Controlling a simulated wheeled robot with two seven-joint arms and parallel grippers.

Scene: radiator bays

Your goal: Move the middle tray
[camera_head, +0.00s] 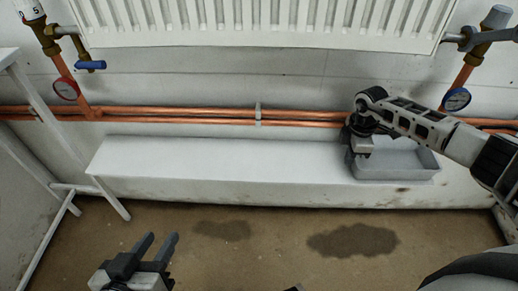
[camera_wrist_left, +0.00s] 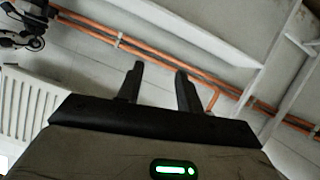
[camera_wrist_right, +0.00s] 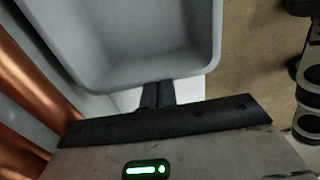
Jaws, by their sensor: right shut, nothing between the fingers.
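One grey open tray (camera_head: 396,172) sits on the right part of the white ledge (camera_head: 220,160) below the radiator. It looks empty. My right gripper (camera_head: 360,152) is at the tray's left end, with its fingers together and nothing between them. In the right wrist view the tray (camera_wrist_right: 150,75) fills the top, and the closed fingertips (camera_wrist_right: 157,92) are at its near wall; I cannot tell whether they touch it. My left gripper (camera_head: 157,246) is open and empty, low over the floor in front of the ledge. Its spread fingers also show in the left wrist view (camera_wrist_left: 160,82).
Copper pipes (camera_head: 200,113) run along the wall just behind the ledge. A white radiator (camera_head: 260,22) hangs above. Valves with a red gauge (camera_head: 66,89) and a blue gauge (camera_head: 456,99) flank it. A white frame (camera_head: 75,187) stands left. Dark patches (camera_head: 353,240) mark the floor. The ledge's left and middle are clear.

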